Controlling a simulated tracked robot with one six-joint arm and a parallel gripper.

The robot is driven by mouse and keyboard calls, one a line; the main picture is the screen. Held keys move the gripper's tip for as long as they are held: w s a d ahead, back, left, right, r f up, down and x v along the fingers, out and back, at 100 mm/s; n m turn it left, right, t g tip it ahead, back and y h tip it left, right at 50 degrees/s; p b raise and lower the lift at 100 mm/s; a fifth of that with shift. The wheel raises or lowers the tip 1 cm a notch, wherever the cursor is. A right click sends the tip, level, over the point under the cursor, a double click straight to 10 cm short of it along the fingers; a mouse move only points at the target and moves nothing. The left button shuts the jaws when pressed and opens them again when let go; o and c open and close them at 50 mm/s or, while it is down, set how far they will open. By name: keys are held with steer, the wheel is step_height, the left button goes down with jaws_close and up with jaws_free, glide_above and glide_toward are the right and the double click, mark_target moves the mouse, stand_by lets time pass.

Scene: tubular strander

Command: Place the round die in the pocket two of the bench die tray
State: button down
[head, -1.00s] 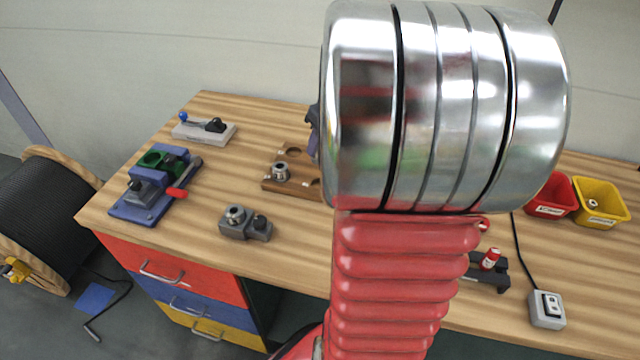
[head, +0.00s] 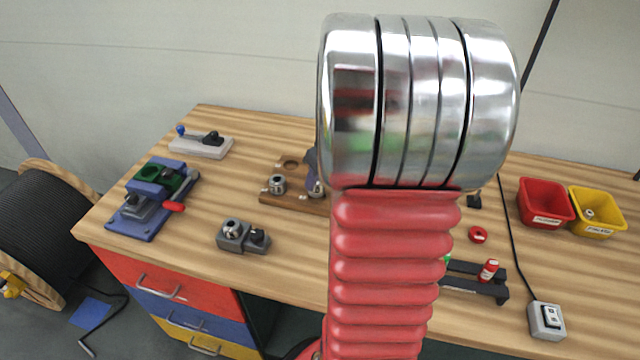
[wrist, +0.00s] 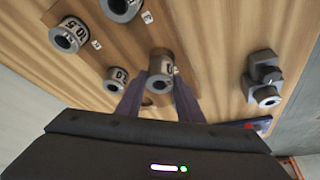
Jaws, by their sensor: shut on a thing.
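The round die (head: 316,188) is a short steel ring at the front right of the visible part of the wooden bench die tray (head: 290,202). My gripper (head: 311,168) is shut on it, its purple fingers on either side; in the wrist view the die (wrist: 162,66) shows between the fingertips. The die is upright at a front pocket; I cannot tell whether it is seated or just above. Another steel die (head: 278,184) stands in the tray to its left. An empty pocket (head: 291,164) shows behind. My arm hides the tray's right part in the head view.
A grey block with a ring (head: 232,232) stands in front of the tray. A blue vice (head: 150,200) and a pale lever fixture (head: 202,146) are at left. Red (head: 545,205) and yellow (head: 597,214) bins are at right. Several labelled dies (wrist: 70,35) show in the wrist view.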

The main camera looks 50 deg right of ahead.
steer(key=shift+f, duration=1.35)
steer(key=c, duration=1.2)
jaws_free()
steer(key=v, duration=1.2)
steer(key=shift+a, duration=0.15)
